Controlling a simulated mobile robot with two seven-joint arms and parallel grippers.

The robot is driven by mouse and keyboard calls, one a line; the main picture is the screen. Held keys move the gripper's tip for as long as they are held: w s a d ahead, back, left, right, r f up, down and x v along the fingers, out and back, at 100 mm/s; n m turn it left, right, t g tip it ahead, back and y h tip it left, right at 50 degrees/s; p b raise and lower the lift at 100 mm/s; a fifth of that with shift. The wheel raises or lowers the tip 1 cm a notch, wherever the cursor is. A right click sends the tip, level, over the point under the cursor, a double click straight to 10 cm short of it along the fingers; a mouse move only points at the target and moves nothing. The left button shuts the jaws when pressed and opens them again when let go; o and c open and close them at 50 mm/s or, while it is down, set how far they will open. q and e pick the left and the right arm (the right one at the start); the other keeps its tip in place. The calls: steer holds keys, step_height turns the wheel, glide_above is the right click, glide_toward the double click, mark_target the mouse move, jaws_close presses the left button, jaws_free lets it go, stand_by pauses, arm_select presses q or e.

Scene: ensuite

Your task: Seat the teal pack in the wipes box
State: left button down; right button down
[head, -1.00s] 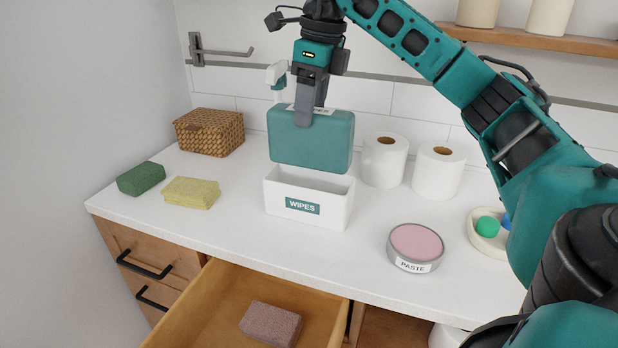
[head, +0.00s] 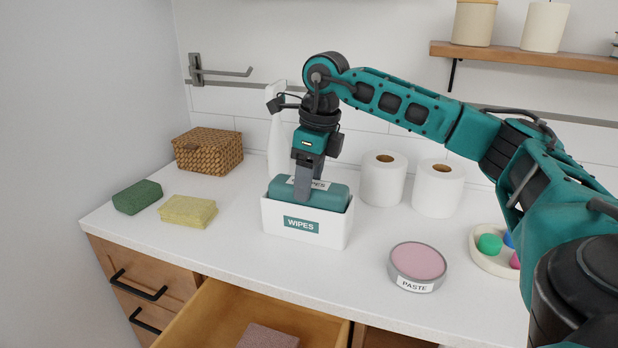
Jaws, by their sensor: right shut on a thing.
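The teal pack (head: 332,196) sits upright inside the white wipes box (head: 340,231), with only its top part showing above the rim. The box stands on the counter with its WIPES label facing me. My right gripper (head: 303,192) points down from above and is shut on the top of the teal pack. Its fingers hide part of the pack's top label. The pack's lower part is hidden by the box wall, so I cannot see whether it touches the bottom. My left gripper is not in view.
A spray bottle (head: 276,140) stands behind the box, and two paper rolls (head: 383,182) stand to its right. A paste tin (head: 418,263), sponges (head: 188,211), a wicker basket (head: 208,152) and a dish (head: 487,262) are on the counter. An open drawer (head: 215,318) is below.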

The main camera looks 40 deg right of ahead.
steer(key=shift+f, duration=0.1)
steer(key=shift+c, duration=1.7)
jaws_free()
step_height(320, 180, up, 12)
steer(key=s+p, duration=0.1)
steer(key=shift+s+d+p, duration=0.3)
steer(key=shift+d+p, duration=0.1)
steer(key=shift+s, duration=0.1)
